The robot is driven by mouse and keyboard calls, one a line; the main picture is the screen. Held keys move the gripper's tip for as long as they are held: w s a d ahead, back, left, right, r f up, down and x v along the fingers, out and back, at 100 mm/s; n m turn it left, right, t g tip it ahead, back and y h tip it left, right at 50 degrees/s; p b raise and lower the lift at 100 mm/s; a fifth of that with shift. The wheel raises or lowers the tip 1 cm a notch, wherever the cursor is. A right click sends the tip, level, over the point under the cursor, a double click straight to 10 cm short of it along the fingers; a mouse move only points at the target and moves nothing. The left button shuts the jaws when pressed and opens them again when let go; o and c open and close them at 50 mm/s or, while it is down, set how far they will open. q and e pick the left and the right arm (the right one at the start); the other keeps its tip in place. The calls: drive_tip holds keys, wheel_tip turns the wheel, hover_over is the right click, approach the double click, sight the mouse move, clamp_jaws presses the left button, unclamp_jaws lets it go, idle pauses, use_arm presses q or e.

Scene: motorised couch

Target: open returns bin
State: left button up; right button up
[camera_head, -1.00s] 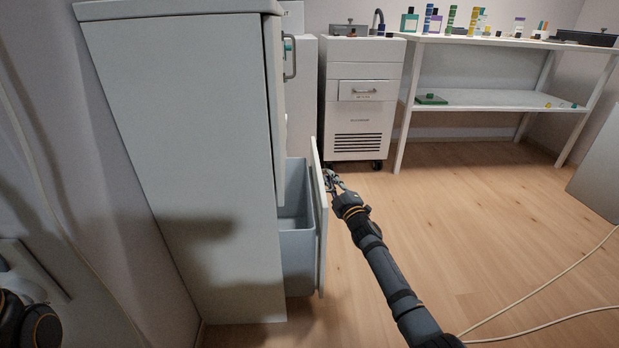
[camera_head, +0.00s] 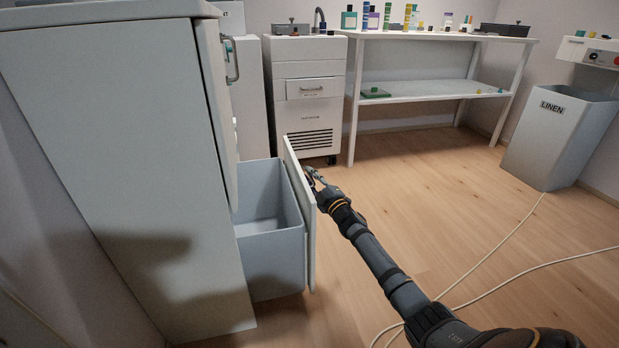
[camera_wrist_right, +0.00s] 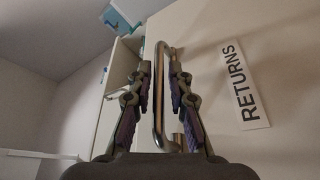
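The returns bin (camera_head: 268,259) is a grey tub behind a white front panel (camera_head: 302,218), pulled out from the low part of a tall pale cabinet (camera_head: 110,170). Its open top shows an empty-looking inside. In the right wrist view the panel carries a RETURNS label (camera_wrist_right: 240,88) and a metal bar handle (camera_wrist_right: 159,95). My right gripper (camera_head: 312,177) is at the outer face of the panel. My left gripper is out of view.
A white drawer unit (camera_head: 305,85) and a shelf table (camera_head: 425,98) with bottles stand at the back. A LINEN bin (camera_head: 558,135) stands at the right. Pale cables (camera_head: 500,240) lie on the otherwise open wooden floor (camera_head: 430,195).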

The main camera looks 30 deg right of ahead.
drive_tip(key=shift+o, duration=0.7)
drive_tip(key=shift+s, duration=0.25)
drive_tip(key=v, duration=1.1)
drive_tip(key=shift+s, duration=0.25)
drive_tip(key=shift+f, duration=0.15)
